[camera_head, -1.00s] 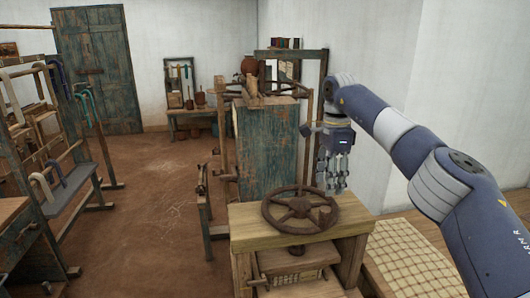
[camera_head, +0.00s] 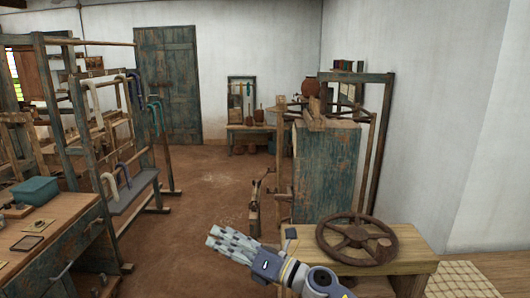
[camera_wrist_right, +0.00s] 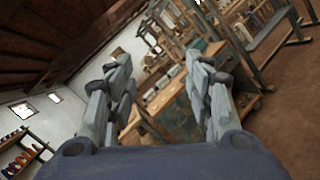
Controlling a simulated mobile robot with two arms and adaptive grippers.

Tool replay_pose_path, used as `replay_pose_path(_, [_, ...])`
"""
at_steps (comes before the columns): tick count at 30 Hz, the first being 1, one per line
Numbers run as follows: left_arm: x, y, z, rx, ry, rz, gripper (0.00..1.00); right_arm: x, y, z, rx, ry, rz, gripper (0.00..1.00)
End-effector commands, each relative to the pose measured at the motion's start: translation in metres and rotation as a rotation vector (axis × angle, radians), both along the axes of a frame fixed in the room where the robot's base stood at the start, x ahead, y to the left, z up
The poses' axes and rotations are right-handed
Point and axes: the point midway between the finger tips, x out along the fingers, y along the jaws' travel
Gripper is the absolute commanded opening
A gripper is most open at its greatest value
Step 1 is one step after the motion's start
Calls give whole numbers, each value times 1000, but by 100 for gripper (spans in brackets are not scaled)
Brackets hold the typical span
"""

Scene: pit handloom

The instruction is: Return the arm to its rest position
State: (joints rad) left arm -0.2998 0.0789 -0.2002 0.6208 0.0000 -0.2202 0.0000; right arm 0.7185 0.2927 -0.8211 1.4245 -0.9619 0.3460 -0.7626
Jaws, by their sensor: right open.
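My right gripper (camera_head: 232,244) is low in the middle of the head view, in front of the wooden table with the wheel. Its fingers point up and to the left, over the floor. In the right wrist view the two fingers of the right gripper (camera_wrist_right: 162,80) stand apart with nothing between them. Most of the right arm is below the picture's edge. My left gripper is in neither view.
A rusty handwheel (camera_head: 357,239) lies on the wooden table (camera_head: 415,262). A workbench (camera_head: 75,232) with a teal box (camera_head: 35,190) and a rack with hanging skeins (camera_head: 112,185) stand left. The brown floor (camera_head: 205,195) between is open.

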Motion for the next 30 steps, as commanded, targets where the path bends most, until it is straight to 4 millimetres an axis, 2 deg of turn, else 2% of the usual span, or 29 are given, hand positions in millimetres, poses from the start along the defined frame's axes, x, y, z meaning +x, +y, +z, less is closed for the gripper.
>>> replay_pose_path(4, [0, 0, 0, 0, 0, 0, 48, 0, -37, -1, 342, 281, -193, 48])
replay_pose_path(7, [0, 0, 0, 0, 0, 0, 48, -1, -76, -16, 556, 484, -333, 48])
replay_pose_path(11, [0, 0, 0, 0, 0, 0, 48, -13, -131, -55, 817, 757, -526, 48])
replay_pose_path(14, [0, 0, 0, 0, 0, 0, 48, -35, -173, -96, 999, 965, -683, 48])
replay_pose_path(17, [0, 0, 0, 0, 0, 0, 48, -70, -210, -141, 1167, 1170, -847, 48])
replay_pose_path(22, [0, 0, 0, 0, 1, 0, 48, -156, -257, -211, 1405, 1491, -1143, 48])
replay_pose_path(25, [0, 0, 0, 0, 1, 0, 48, -207, -273, -237, 1495, 1630, -1294, 48])
replay_pose_path(30, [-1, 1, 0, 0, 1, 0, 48, -278, -287, -260, 1588, 1791, -1503, 48])
